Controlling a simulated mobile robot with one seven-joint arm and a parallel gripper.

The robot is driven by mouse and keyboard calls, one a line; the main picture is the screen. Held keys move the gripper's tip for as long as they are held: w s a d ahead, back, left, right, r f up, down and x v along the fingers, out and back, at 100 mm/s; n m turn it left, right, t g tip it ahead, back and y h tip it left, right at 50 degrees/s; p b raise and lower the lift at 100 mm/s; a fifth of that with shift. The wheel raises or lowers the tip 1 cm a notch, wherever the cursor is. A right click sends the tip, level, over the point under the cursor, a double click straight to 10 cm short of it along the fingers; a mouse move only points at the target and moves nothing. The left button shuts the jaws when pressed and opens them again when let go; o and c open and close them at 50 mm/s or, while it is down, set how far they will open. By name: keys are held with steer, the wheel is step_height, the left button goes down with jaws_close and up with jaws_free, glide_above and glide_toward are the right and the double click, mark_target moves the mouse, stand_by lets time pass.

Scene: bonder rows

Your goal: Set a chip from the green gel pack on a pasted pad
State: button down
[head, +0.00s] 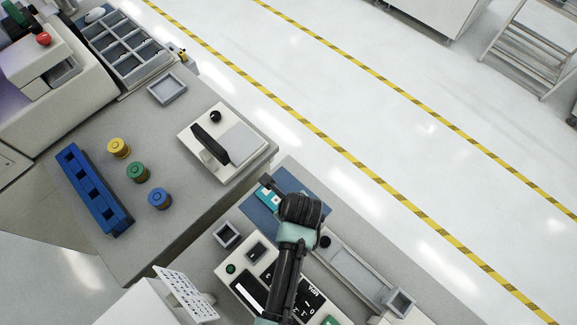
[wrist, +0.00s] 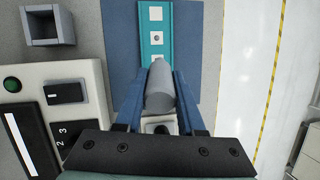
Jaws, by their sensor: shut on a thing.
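My gripper (wrist: 160,95) is shut on a grey cylindrical tool (wrist: 161,84), held between its blue fingers. Whether a chip is on the tool's far end cannot be seen. Beyond it in the wrist view lies a teal strip (wrist: 144,45) with white square pads in a row on a blue mat (wrist: 118,50). The middle visible pad (wrist: 155,38) has a small grey dot; the tool hides the strip's near part. In the head view my wrist covers much of the mat (head: 258,212) and strip (head: 265,198). I cannot make out the green gel pack with certainty.
A control panel (wrist: 45,92) with a green button and black switch stands left of the mat. A small grey open box (wrist: 48,25) is above it. A white device (head: 232,145) and several coloured spools stand on the neighbouring table. Right of the bench is open floor.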

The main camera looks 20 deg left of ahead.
steer(key=shift+r+p, duration=2.05)
steer(key=shift+r, duration=0.2)
steer(key=shift+f, duration=0.1)
